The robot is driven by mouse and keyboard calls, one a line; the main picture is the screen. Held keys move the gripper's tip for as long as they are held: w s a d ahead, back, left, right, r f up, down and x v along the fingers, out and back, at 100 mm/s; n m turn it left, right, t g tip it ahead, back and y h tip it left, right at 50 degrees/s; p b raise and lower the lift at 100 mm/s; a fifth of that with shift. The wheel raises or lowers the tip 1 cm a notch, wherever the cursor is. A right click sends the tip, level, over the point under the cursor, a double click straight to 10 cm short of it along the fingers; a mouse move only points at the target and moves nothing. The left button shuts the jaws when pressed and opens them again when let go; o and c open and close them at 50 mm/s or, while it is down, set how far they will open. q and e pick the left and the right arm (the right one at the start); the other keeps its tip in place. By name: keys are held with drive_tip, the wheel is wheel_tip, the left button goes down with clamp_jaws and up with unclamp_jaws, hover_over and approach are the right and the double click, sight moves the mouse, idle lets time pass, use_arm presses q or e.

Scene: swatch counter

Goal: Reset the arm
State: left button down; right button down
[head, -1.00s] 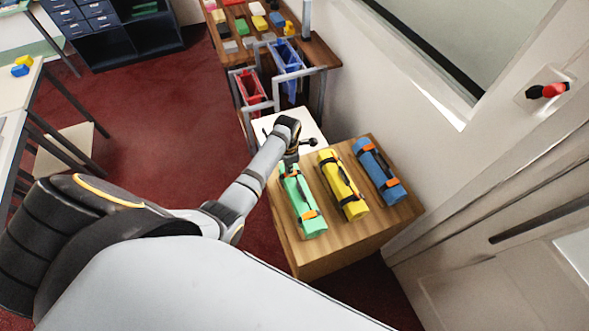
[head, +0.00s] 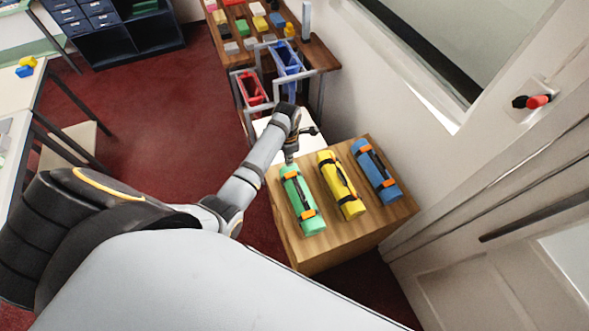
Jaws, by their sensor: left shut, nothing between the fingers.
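My right gripper is not in view.
A yellow roll (head: 341,186) and a blue roll (head: 376,172) lie beside the green one. Behind are a red bin (head: 252,90), a blue bin (head: 288,60) and a table with coloured blocks (head: 322,52). A wall and door stand right; red floor (head: 160,110) is open left.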

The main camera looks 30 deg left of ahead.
use_arm(q)
drive_tip(key=shift+r, duration=0.35)
idle(0.3)
drive_tip(key=s+r+m+t, duration=0.2)
drive_tip(key=s+r+m, duration=0.3)
drive_tip(key=s+m, duration=0.65)
drive_tip(key=s+r+m+t, duration=0.2)
drive_tip(key=s+r+m, duration=0.4)
drive_tip(key=m, duration=1.1)
wheel_tip(320, 180, down, 33)
drive_tip(key=s+a+g+y+b, duration=0.1)
drive_tip(key=s+a+g+b, duration=0.15)
drive_tip(key=b, duration=0.45)
drive_tip(key=s+f+b, duration=0.6)
drive_tip(key=s+f, duration=1.3)
drive_tip(key=f, duration=0.5)
drive_tip(key=shift+s+a, duration=0.15)
drive_tip(key=shift+a, duration=0.15)
